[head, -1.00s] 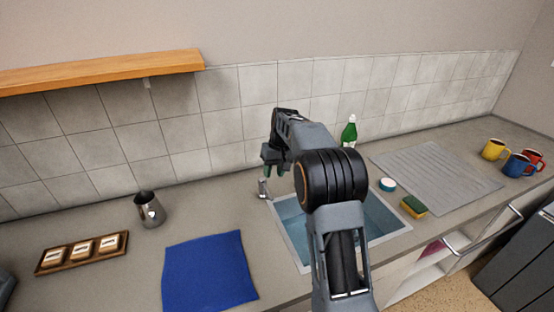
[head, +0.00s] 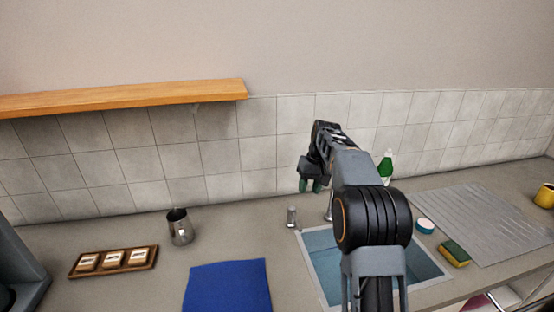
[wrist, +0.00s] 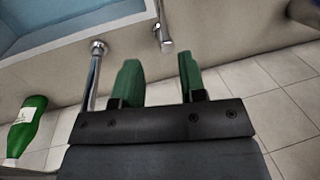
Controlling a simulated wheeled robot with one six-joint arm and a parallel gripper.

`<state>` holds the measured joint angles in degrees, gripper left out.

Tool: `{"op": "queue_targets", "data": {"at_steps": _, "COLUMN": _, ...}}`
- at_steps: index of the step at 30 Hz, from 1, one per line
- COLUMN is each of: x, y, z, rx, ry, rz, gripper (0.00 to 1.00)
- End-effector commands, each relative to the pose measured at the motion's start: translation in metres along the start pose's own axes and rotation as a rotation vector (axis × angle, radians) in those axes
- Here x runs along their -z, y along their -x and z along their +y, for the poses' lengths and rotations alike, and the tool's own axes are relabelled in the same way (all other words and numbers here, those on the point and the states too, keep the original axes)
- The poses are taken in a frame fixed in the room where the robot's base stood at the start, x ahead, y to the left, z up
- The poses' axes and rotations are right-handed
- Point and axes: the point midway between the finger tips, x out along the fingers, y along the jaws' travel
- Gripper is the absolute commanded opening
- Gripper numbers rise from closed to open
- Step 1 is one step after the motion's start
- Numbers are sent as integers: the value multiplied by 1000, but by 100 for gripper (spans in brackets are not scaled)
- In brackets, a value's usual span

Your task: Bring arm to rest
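My gripper (head: 310,185) is raised above the back of the counter, near the tap side of the sink, in the head view. In the wrist view its two green fingers (wrist: 158,82) stand apart with nothing between them, so it is open and empty. My arm reaches across the sink (head: 318,243) and hides part of it. The tap (wrist: 96,70) and a short metal fitting (wrist: 163,35) show past the fingers in the wrist view, apart from them.
A green bottle (head: 386,167) stands behind the arm. A steel jug (head: 180,227), a wooden tray (head: 76,271) and a blue cloth (head: 228,287) lie left. A sponge (head: 454,253), a round dish (head: 425,226), a drying mat (head: 490,225) and a yellow mug (head: 545,196) are right. A shelf (head: 120,97) juts out upper left.

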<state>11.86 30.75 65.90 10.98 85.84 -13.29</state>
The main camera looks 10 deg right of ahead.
Motion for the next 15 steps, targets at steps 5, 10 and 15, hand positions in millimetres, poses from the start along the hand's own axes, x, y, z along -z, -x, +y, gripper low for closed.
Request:
{"op": "queue_targets", "data": {"at_steps": 5, "x": 3, "y": -22, "z": 8, "rx": -23, "ry": -60, "rz": 20, "gripper": 38}}
{"op": "queue_targets", "data": {"at_steps": 10, "x": -35, "y": -45, "z": 7, "rx": -73, "ry": -119, "rz": 28, "gripper": 38}}
{"op": "queue_targets", "data": {"at_steps": 15, "x": -100, "y": -46, "z": -14, "rx": -131, "ry": -126, "rz": 90, "gripper": 38}}
